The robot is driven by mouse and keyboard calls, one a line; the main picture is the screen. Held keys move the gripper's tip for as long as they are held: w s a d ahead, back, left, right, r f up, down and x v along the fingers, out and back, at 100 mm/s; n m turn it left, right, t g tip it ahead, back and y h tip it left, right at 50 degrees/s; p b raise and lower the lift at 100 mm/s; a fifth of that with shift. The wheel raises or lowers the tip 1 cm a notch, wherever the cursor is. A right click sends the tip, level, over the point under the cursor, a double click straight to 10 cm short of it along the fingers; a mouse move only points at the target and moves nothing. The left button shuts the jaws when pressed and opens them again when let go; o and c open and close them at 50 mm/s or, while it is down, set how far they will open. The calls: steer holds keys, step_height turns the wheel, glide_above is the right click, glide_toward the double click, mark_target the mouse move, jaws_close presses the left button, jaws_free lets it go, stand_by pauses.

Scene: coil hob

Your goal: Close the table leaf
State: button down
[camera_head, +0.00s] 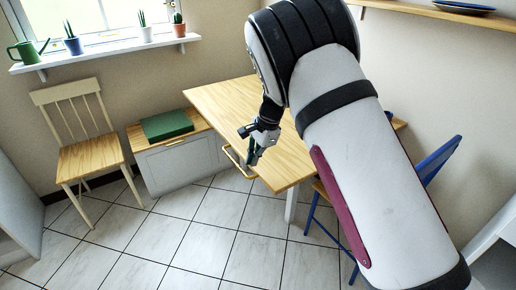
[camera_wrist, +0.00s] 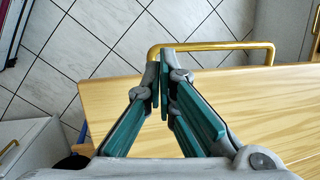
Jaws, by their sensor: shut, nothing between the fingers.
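The table leaf (camera_head: 222,100) is a pale wooden top that lies flat; I cannot make out a seam between it and the rest of the table. In the wrist view its wood (camera_wrist: 250,105) fills the right and middle. A brass bar handle (camera_head: 236,161) sticks out from its edge, and it also shows in the wrist view (camera_wrist: 225,46). My gripper (camera_head: 254,156) is shut and empty at this edge. In the wrist view its fingertips (camera_wrist: 160,72) overlap the left end of the handle; whether they touch it is unclear. My arm hides the right part of the table.
A grey-fronted chest (camera_head: 182,163) with a green box (camera_head: 167,125) on it stands left of the table. A wooden chair (camera_head: 88,158) is farther left, and a blue chair (camera_head: 437,160) is at right. Tiled floor (camera_head: 180,240) in front is clear.

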mark_target(248, 176)
steer(key=shift+x, duration=2.45)
